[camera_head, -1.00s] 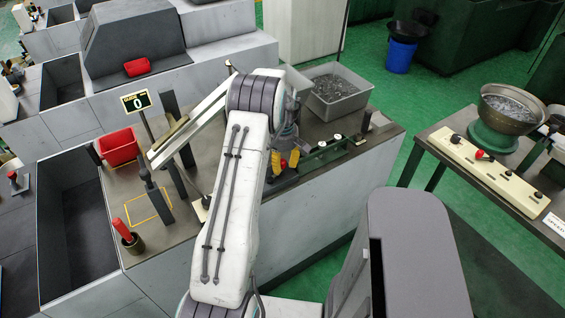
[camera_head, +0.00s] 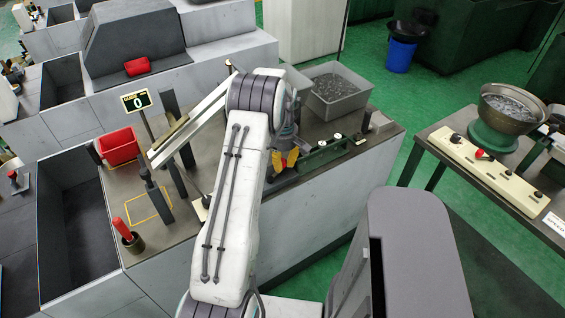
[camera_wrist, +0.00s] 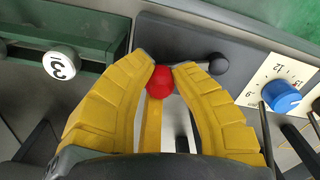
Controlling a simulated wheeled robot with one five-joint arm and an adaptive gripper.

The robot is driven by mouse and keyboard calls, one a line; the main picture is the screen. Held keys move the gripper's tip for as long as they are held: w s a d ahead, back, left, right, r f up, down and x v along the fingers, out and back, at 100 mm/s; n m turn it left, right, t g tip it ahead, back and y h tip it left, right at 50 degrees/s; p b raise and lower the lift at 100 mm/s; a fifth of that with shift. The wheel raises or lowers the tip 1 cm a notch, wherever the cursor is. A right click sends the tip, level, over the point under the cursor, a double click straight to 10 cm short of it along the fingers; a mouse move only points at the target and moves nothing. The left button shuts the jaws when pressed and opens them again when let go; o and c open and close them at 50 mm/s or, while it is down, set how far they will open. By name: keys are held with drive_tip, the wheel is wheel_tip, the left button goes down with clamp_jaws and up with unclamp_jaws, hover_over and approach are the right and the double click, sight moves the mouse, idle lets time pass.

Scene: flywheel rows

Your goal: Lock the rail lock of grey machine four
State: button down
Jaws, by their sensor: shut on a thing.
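My gripper (camera_wrist: 161,72) has its yellow fingers shut on a red ball knob (camera_wrist: 160,84), which shows between the fingertips in the wrist view. A black ball-ended lever (camera_wrist: 218,64) lies just right of the fingertips in the wrist view. I cannot tell from the pictures whether the rail lock is locked.
A green rail block (camera_head: 325,154) with white round knobs stands right of my gripper. A blue dial (camera_wrist: 281,97) sits on a numbered plate. A grey bin (camera_head: 338,92) of small metal parts stands behind. A counter sign (camera_head: 137,101) reads 0, near a red bin (camera_head: 118,147).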

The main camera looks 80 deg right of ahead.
sight(289, 176)
drive_tip(key=shift+a+f, duration=0.1)
drive_tip(key=shift+s+a+f+m+b, duration=0.1)
drive_tip(key=shift+s+a+m+b, duration=0.2)
drive_tip(key=shift+m+b, duration=0.35)
drive_tip(key=shift+s+a+m+b, duration=0.2)
drive_tip(key=shift+s+m+b, duration=0.15)
drive_tip(key=shift+m, duration=0.5)
drive_tip(key=shift+s+a+m+b, duration=0.2)
drive_tip(key=shift+a+m+b, duration=0.1)
drive_tip(key=shift+m, duration=0.4)
drive_tip(key=shift+s+a+m+b, duration=0.2)
drive_tip(key=shift+a+m+b, duration=0.1)
drive_tip(key=shift+m, duration=0.4)
drive_tip(key=c, duration=1.3)
unclamp_jaws()
drive_tip(key=shift+d+r, duration=0.1)
drive_tip(key=shift+r, duration=0.6)
wheel_tip(289, 176, up, 11)
drive_tip(key=shift+f, duration=0.1)
